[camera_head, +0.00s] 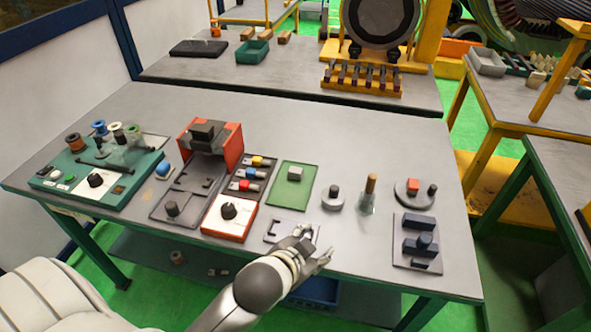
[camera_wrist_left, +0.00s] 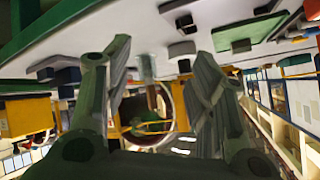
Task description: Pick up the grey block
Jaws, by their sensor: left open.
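A small grey block (camera_head: 295,173) sits on the green mat (camera_head: 291,194) in the middle right of the table. In the left wrist view, which looks upside down, the grey block (camera_wrist_left: 241,46) is at the edge of the green mat (camera_wrist_left: 250,30), to the right of the fingers. My left gripper (camera_head: 317,246) is open and empty near the table's front edge, below the mat in the head picture and apart from the block. Its two spread fingers also show in the left wrist view (camera_wrist_left: 160,62). My right gripper is not in view.
Left of the mat are a tray with coloured connectors (camera_head: 250,176) and a red-white box with a black knob (camera_head: 229,214). Right of it stand a round grey part (camera_head: 333,199), a wooden-handled tool (camera_head: 369,190) and a plate with dark blocks (camera_head: 418,244).

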